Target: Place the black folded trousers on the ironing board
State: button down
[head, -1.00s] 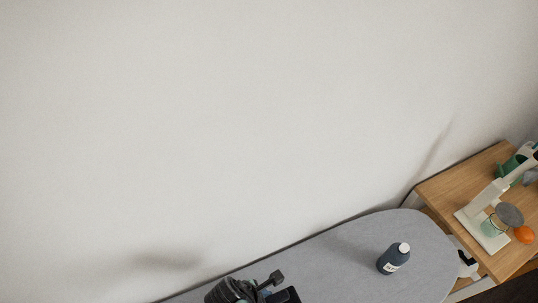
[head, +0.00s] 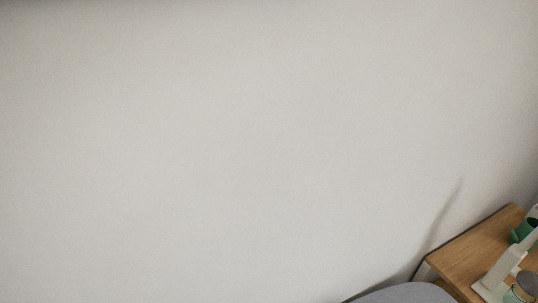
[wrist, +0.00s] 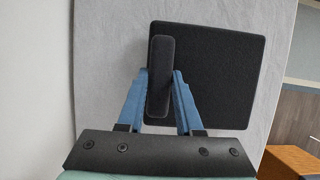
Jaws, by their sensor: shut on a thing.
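In the wrist view, the black folded trousers (wrist: 225,75) show as a flat dark rectangle with a narrow raised black bar along its left part. My gripper (wrist: 160,76) has its blue fingers closed on either side of that bar. Behind the trousers is the grey ironing board (wrist: 105,60). I cannot tell whether the trousers touch it or hang above it. In the head view only the rounded end of the board (head: 405,293) shows at the bottom edge. The gripper and trousers are out of that view.
In the head view a wooden table (head: 465,262) stands at the lower right, beside the board's end. It carries a white stand (head: 500,275) and a green item (head: 520,232). A bare pale wall (head: 220,150) fills the rest.

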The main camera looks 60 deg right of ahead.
jog(key=shift+f, duration=0.25)
jog(key=shift+c, duration=0.9)
grip_release()
jog(key=b+v, duration=0.1)
jog(key=v, duration=1.2)
jog(key=shift+d, duration=0.1)
